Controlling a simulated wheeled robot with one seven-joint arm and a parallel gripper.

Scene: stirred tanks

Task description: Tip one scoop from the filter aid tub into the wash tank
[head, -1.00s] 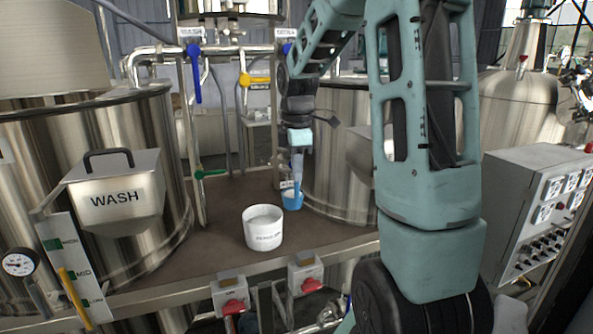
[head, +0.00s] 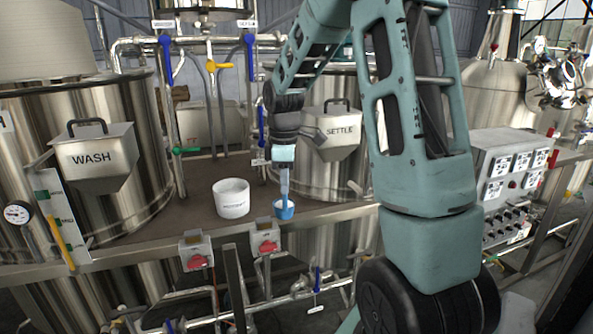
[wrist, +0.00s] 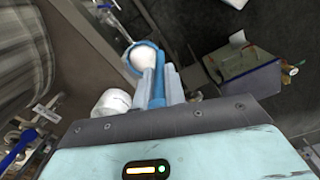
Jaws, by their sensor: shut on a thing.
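My gripper (head: 284,186) points down and is shut on the handle of a blue scoop (head: 284,211). In the wrist view the scoop's bowl (wrist: 142,57) holds white powder, and its blue handle is between my gripper's fingers (wrist: 160,82). The filter aid tub (head: 232,199) is white, round and open, with white contents, and stands on the brown deck left of the scoop. It shows partly in the wrist view (wrist: 112,103). The wash tank (head: 141,106) is a large steel tank at the left, with a steel hopper (head: 97,160) marked WASH on its front.
The settle tank's hopper (head: 331,140), marked SETTLE, is behind and right of my gripper. Upright pipes with a green valve handle (head: 187,151) stand between the tanks. Red-knobbed boxes (head: 197,252) line the deck's front edge. A control panel (head: 510,180) is at the right.

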